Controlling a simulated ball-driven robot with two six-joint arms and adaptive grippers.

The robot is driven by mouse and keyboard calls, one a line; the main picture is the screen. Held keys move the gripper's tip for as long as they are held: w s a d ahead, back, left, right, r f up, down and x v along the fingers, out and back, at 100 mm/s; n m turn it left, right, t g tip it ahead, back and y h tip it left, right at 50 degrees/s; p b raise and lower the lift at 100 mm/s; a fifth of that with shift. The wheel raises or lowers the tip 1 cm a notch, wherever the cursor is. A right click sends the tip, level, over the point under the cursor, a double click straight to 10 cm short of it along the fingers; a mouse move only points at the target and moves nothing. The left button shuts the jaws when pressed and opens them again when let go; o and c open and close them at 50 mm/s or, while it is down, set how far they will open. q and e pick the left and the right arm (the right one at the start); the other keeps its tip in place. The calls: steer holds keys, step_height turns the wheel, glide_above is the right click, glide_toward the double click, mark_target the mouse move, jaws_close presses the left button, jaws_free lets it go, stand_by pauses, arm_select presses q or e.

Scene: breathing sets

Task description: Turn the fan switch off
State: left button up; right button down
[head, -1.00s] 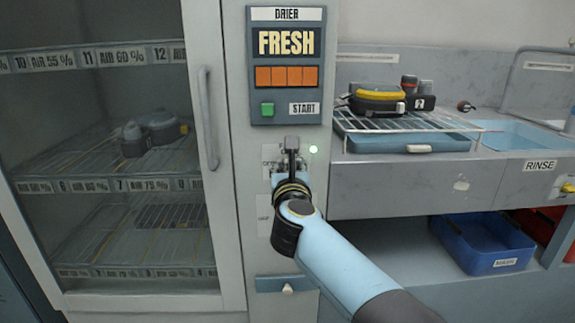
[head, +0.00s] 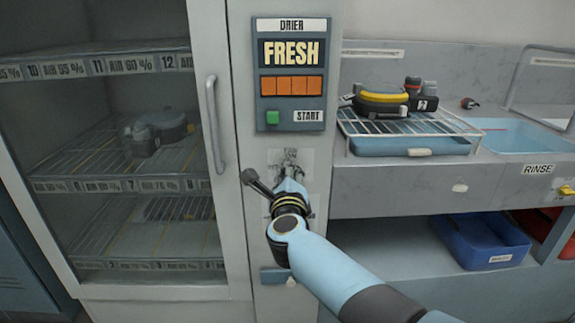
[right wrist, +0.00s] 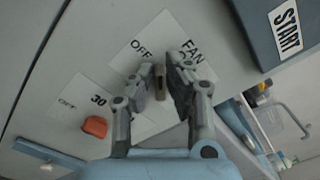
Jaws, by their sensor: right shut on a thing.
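The fan switch (right wrist: 162,79) is a small brownish lever in the right wrist view, on a white card (right wrist: 158,36) lettered FAN and OFF. My right gripper (right wrist: 166,80) has its grey fingers closed on the lever from both sides. The fingers hide much of the switch and most of the second position word, so I cannot tell which way the lever points. In the head view my right gripper (head: 290,178) is at the drier's front panel, below the START button, over the card (head: 289,157). My left gripper is out of view.
Above is the drier's FRESH display (head: 291,53) with a green START button (head: 272,117). Beside the fan card is an orange-red knob (right wrist: 95,127) on another card, marked OFF and 30. A cabinet door handle (head: 213,125) is left; a wire rack (head: 440,127) is right.

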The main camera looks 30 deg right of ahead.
steer(key=shift+a+f+n+p, duration=0.15)
steer(key=shift+n+p, duration=0.4)
steer(key=shift+n, duration=0.8)
steer(key=shift+f+n+p, duration=0.25)
steer(key=shift+n+p, duration=0.3)
steer(key=shift+n, duration=0.75)
steer(key=shift+a+f+n+p, duration=0.15)
steer(key=shift+n+p, duration=0.4)
steer(key=shift+n, duration=0.8)
steer(key=shift+f, duration=0.1)
steer(key=c, duration=1.3)
jaws_free()
steer(key=shift+w, duration=0.1)
steer(key=shift+c, duration=0.2)
steer(key=v, duration=0.7)
steer(key=shift+s, duration=0.3)
